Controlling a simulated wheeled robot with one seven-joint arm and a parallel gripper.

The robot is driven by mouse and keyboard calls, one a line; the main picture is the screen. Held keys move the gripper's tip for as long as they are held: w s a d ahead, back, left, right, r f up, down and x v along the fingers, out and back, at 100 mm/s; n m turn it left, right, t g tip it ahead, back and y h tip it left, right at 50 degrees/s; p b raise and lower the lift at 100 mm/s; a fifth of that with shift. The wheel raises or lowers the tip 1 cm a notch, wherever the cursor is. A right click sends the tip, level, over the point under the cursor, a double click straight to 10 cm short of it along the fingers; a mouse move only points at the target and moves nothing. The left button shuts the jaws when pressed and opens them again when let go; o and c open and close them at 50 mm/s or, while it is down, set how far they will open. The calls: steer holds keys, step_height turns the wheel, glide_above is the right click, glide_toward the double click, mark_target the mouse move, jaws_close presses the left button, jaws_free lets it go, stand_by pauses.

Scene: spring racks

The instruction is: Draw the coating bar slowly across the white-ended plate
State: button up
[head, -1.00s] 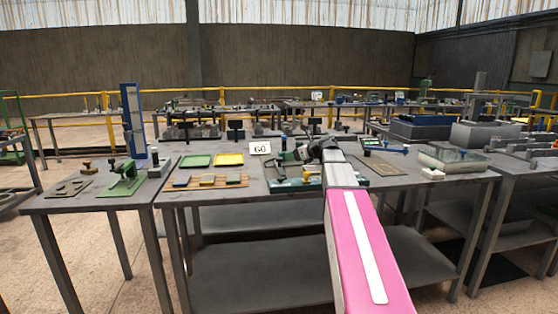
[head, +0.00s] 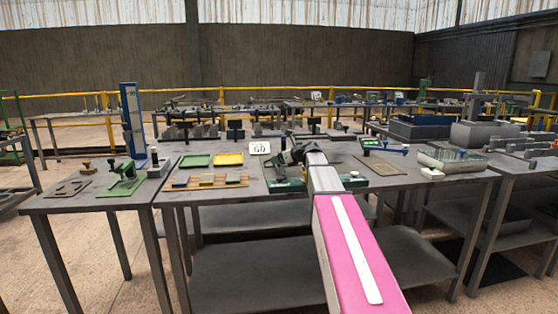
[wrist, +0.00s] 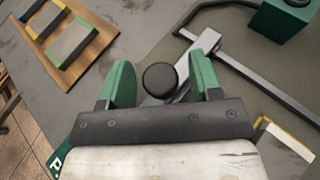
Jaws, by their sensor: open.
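My gripper (wrist: 162,82) is open in the wrist view, its two green fingers apart. A black round knob (wrist: 160,80) shows between them; I cannot tell whether they touch it. A grey metal bar (wrist: 185,75) runs from beside the knob toward the upper right, crossing another long grey bar; I cannot tell which is the coating bar. At the lower right lies a pale piece with a yellow edge (wrist: 287,140), partly cut off; I cannot confirm it is the white-ended plate. In the head view, my arm covers part of a green base (head: 288,186).
A wooden board (wrist: 78,62) with blue-, yellow- and green-marked plates lies at the upper left of the wrist view. A green block (wrist: 288,18) is at the upper right. Green and yellow trays (head: 229,159) and a "60" card (head: 260,148) stand on the table.

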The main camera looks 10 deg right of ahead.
stand_by(0.3)
jaws_close()
steer(key=d, duration=2.8)
steer(key=shift+d, duration=0.35)
jaws_free()
steer(key=v, duration=1)
steer(key=shift+s+d, duration=0.2)
steer(key=shift+d, duration=0.05)
steer(key=shift+r, duration=0.1)
stand_by(0.5)
